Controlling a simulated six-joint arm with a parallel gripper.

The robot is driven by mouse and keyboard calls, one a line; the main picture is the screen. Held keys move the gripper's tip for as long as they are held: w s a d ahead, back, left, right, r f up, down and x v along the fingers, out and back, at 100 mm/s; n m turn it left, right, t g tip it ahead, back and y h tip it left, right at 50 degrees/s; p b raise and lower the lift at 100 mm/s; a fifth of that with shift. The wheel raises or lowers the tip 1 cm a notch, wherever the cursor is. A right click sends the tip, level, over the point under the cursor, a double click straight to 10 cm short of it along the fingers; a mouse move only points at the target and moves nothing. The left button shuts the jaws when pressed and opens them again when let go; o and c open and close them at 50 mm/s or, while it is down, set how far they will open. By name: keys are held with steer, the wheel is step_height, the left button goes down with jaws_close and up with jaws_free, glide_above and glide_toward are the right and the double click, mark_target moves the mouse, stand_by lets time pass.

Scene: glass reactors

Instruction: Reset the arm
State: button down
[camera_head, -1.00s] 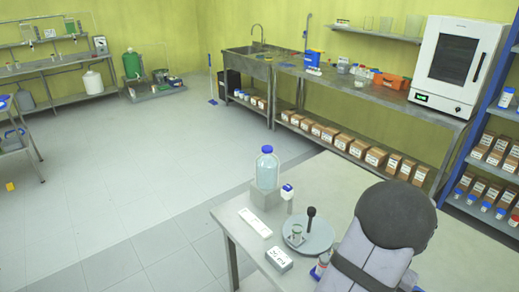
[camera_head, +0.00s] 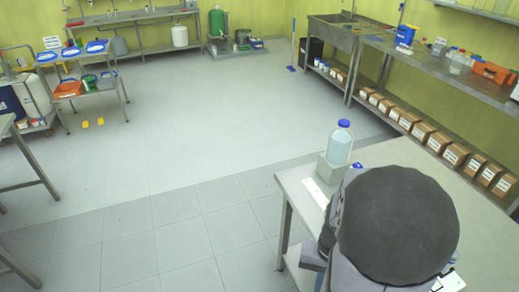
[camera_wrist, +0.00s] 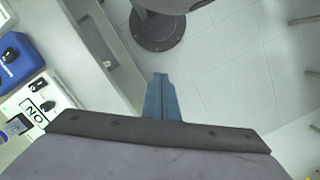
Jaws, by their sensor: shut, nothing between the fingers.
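My gripper shows in the wrist view as two blue fingers (camera_wrist: 162,80) pressed together with nothing between them. It points over a light tiled floor, beside a grey ledge, and touches nothing that I can see. The gripper itself is hidden there behind the arm.
A clear bottle with a blue cap (camera_head: 340,145) stands on a grey block (camera_head: 331,171) at the table's far left corner. A white strip (camera_head: 315,192) lies nearby. The wrist view shows a blue device (camera_wrist: 28,55) and a dark round base (camera_wrist: 157,30).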

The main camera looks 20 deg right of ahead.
steer(key=w+a+r+n, duration=0.1)
steer(key=w+a+n, duration=0.2)
steer(key=a, duration=0.3)
steer(key=w+a+r+n+t+h, duration=0.1)
steer(key=w+a+r+n, duration=0.1)
steer(key=a, duration=0.4)
steer(key=shift+w+n, duration=0.5)
steer(key=shift+n, duration=0.7)
step_height(320, 180, down, 43)
steer(key=b, duration=4.3)
steer(key=shift+r, duration=0.1)
